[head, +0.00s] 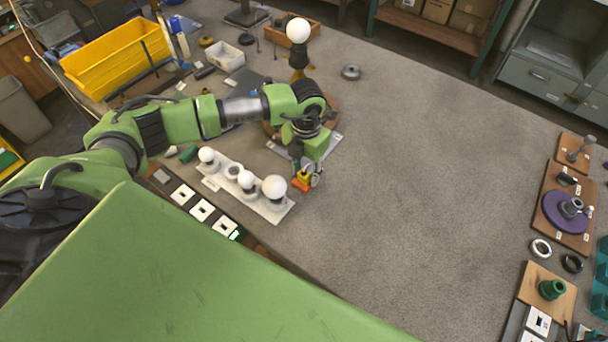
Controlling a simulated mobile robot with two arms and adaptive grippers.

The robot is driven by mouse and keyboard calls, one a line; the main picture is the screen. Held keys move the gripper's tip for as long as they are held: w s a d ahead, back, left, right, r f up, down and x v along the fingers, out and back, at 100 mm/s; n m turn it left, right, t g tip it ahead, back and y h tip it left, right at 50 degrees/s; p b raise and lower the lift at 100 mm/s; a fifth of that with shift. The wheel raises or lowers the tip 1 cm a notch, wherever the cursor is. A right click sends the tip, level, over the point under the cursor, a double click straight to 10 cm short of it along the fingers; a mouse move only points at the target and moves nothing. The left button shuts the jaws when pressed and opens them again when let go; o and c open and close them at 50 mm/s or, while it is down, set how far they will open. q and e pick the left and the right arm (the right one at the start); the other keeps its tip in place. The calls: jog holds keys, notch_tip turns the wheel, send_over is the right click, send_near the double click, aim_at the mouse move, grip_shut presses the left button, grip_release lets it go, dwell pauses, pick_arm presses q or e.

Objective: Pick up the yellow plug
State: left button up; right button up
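A small yellow piece (304,177), which looks like the yellow plug, shows with orange at its foot, right below my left gripper. My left gripper (307,175) points down at it over the table, by the right end of the white bulb strip. The fingers are small and partly hidden, so I cannot tell whether they are closed on the yellow piece or only around it. My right gripper is not in view.
The white strip (212,184) with several bulbs lies left of the gripper. A bulb on a dark stand (298,32) is behind. A yellow bin (115,60) is at the far left. A purple disc (552,212) lies on a right-hand board. The middle of the table is clear.

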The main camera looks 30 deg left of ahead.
pick_arm(q)
jog(key=c, duration=0.5)
jog(key=shift+c, duration=0.7)
jog(key=shift+r, duration=0.1)
